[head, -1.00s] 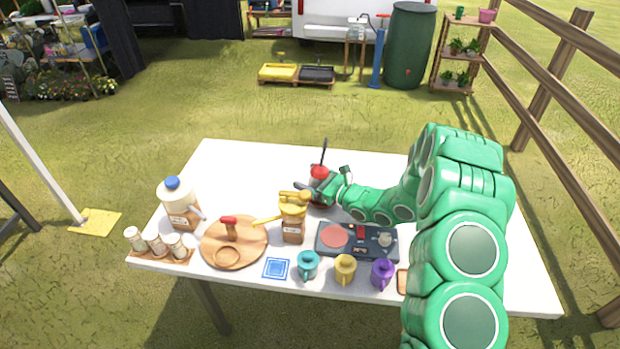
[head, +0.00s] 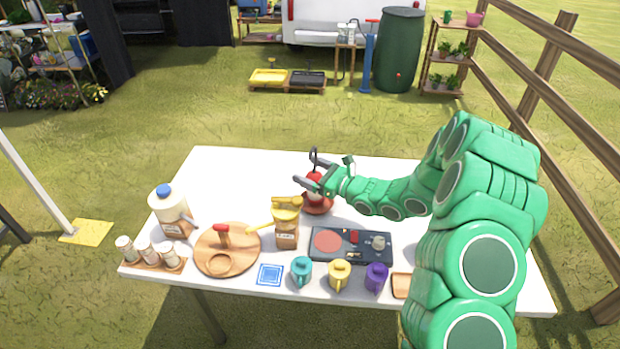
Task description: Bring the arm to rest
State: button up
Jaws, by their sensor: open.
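My green arm reaches in from the right over the white table (head: 215,165). My gripper (head: 304,187) is at the arm's left end, open, its grey fingers pointing left. It is close to a red object with a dark upright hook or handle (head: 318,206) at the table's middle back. The gripper covers part of this red object, and I cannot tell whether they touch.
On the table stand a white jug (head: 170,212), a spice rack (head: 150,256), a round wooden board (head: 228,255), a yellow-topped jar (head: 287,228), a dark panel (head: 350,245) and teal (head: 301,271), yellow (head: 339,275) and purple mugs (head: 376,277). The back left tabletop is clear.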

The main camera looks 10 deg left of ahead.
jog(key=shift+r, duration=0.55)
jog(key=shift+w+a+r+n, duration=0.2)
jog(key=shift+a+n, duration=0.05)
jog(key=shift+n, duration=0.25)
notch_tip(320, 180, up, 7)
jog(key=a+n+g+h, duration=0.2)
jog(key=a+n+g, duration=0.1)
jog(key=n, duration=0.4)
jog(key=s+r+n+g+h, duration=0.1)
jog(key=s+r+n+g, duration=0.25)
jog(key=s, duration=0.65)
jog(key=s+r+n+g, duration=0.2)
jog(key=s+r+n, duration=0.3)
jog(key=s, duration=0.5)
jog(key=s+d+n+g+h, duration=0.1)
jog(key=s+d+n+h, duration=0.2)
jog(key=s, duration=0.5)
jog(key=s+d+n+g+h, duration=0.1)
jog(key=s+d+h, duration=0.2)
jog(key=s+d, duration=0.4)
jog(key=s+d+n+h, duration=0.2)
jog(key=s+d+h, duration=0.4)
jog(key=s+d, duration=0.8)
jog(key=shift+s+d+f+h, duration=0.15)
jog(key=shift+s+d+h, duration=0.25)
jog(key=shift+d, duration=0.75)
